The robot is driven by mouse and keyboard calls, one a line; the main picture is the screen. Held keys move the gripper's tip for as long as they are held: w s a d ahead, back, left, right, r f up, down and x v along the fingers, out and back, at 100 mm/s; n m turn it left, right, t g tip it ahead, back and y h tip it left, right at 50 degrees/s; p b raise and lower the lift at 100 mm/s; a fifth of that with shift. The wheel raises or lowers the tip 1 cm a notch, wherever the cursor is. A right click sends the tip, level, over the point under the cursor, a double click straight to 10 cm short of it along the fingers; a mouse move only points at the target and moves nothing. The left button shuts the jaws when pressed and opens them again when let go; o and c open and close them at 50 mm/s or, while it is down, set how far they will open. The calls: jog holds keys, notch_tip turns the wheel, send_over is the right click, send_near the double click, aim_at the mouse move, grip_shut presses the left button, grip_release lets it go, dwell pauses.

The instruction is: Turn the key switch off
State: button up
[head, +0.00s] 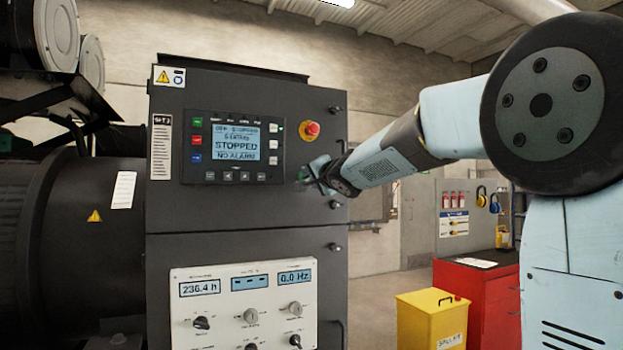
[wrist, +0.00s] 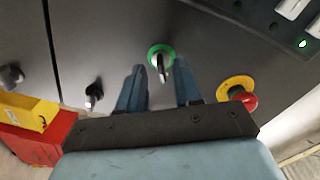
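The key switch (wrist: 161,53) shows in the wrist view as a green ring with a metal key standing out of it, on the dark cabinet face. My gripper (wrist: 160,70) is open, with one finger on each side of the key; I cannot tell whether either touches it. In the head view my gripper (head: 318,175) is at the right part of the cabinet front, below the red emergency stop (head: 311,130), and hides most of the switch. The controller screen (head: 236,143) reads STOPPED and NO ALARM.
The emergency stop with its yellow collar (wrist: 240,95) is close beside my right finger in the wrist view. Latches (wrist: 93,95) stand out from the cabinet. A white meter panel (head: 243,305) is below. A yellow bin (head: 432,320) and red cabinet (head: 478,295) stand at right.

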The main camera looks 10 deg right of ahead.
jog(key=shift+w+a, duration=0.1)
jog(key=shift+w, duration=0.25)
grip_shut()
dwell(0.3)
